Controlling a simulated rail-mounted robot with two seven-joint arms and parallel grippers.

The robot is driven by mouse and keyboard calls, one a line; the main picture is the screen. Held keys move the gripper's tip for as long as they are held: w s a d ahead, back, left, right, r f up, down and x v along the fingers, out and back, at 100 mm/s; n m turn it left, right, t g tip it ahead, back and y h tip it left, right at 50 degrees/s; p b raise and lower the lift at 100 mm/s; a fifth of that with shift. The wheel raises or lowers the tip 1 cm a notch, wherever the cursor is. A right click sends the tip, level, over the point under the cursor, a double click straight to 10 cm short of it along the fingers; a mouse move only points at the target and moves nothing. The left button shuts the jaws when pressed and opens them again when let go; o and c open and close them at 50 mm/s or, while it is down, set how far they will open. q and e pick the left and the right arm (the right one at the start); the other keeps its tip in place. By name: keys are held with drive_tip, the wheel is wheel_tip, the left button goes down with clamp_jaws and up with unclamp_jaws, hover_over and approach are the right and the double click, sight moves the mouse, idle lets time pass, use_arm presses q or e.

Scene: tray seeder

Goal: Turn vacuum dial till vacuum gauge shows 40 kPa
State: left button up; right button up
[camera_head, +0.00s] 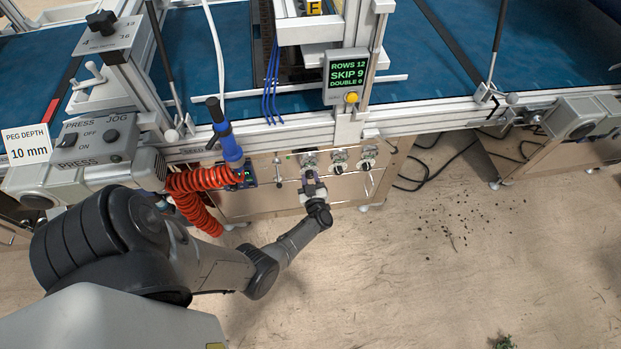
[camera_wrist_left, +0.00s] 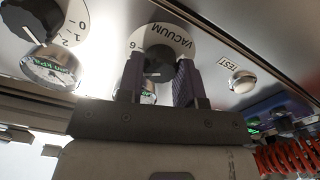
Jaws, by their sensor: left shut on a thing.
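The vacuum dial (camera_wrist_left: 158,62) is a dark knob on a white round plate lettered VACUUM, with a numeral 6 near its left edge. My left gripper (camera_wrist_left: 159,80) is shut on the dial, with one dark finger on each side of the knob. In the head view my left gripper (camera_head: 311,182) is at the leftmost of three dials on the low front panel. A gauge (camera_wrist_left: 148,92) below the dial is mostly hidden behind the fingers, and its reading cannot be made out. My right gripper is not in view.
A second dial (camera_wrist_left: 34,22) and its kPa gauge (camera_wrist_left: 50,68) are close by on the left in the wrist view. A TEST button (camera_wrist_left: 242,82) is to the right. A red coiled hose (camera_head: 203,181) hangs left of the gripper. The floor in front is mostly clear.

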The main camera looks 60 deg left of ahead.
use_arm(q)
drive_tip(key=o, duration=0.9)
drive_tip(key=shift+o, duration=0.2)
drive_tip(key=shift+d, duration=0.1)
drive_tip(key=shift+s+d, duration=0.15)
drive_tip(key=shift+d, duration=0.15)
drive_tip(key=p+v, duration=0.3)
drive_tip(key=v, duration=1)
